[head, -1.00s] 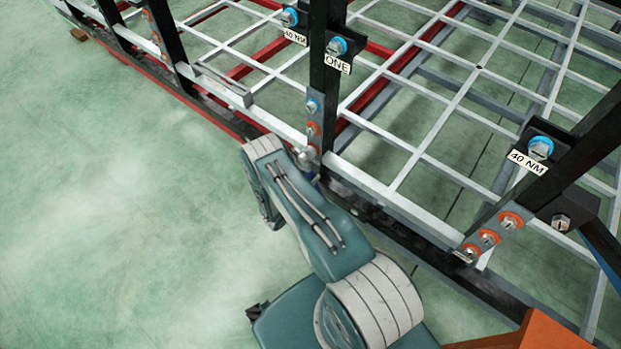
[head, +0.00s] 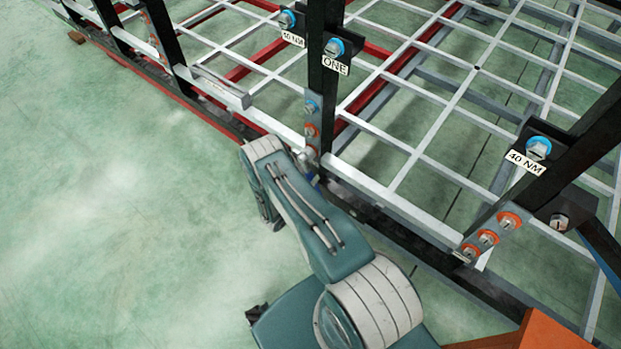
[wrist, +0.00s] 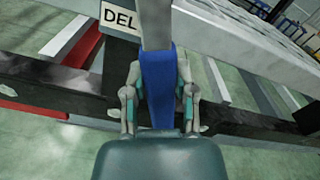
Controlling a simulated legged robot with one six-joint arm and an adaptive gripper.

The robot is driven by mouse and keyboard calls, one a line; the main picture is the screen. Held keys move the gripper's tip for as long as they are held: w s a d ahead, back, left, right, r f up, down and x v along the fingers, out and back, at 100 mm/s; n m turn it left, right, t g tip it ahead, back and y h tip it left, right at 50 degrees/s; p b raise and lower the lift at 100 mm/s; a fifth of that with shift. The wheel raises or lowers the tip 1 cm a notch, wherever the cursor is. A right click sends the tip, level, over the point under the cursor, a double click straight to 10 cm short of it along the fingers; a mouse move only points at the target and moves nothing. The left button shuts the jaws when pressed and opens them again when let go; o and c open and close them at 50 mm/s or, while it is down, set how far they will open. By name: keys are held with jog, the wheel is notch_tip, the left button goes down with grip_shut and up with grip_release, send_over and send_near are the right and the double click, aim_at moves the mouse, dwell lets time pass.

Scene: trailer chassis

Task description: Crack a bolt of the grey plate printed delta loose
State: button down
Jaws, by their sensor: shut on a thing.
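My gripper (wrist: 157,88) is shut on the blue handle of a tool (wrist: 158,75), with one finger on each side. The tool's grey shaft (wrist: 156,25) runs up and out of the wrist view, so its head is hidden there. A white label reading "DEL" (wrist: 119,17) is partly covered by the shaft. In the head view, a grey plate (head: 312,118) on the middle black post carries bolts with a blue ring and an orange ring; no print on it is readable there. A metal piece at its lower end (head: 307,153) is unclear. My arm hides most of the gripper.
Black posts line the pale lattice frame. The right post has a plate (head: 487,237) with orange-ringed bolts and a "40 NM" label (head: 525,163). An orange part (head: 540,330) stands lower right. Green floor at left is clear.

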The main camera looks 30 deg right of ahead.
jog(key=shift+s+d+r+n, duration=0.25)
jog(key=shift+s+n, duration=0.25)
jog(key=shift+n, duration=0.3)
jog(key=shift+r, duration=0.1)
jog(key=shift+s+d+r+n, duration=0.1)
jog(key=shift+s+r+n, duration=0.1)
jog(key=shift+s+n, duration=0.3)
jog(key=shift+r+n, duration=0.2)
jog(key=shift+n, duration=0.2)
jog(key=shift+s, duration=0.1)
jog(key=shift+s+d+r+n, duration=0.15)
jog(key=shift+s+r+n, duration=0.15)
jog(key=shift+n, duration=0.3)
jog(key=shift+s+r+n, duration=0.15)
jog(key=shift+r+n, duration=0.05)
jog(key=shift+n, duration=0.1)
jog(key=shift+d, duration=0.1)
jog(key=shift+s+d+r+n, duration=0.1)
jog(key=shift+s+r+n, duration=0.25)
jog(key=shift+r+n, duration=0.45)
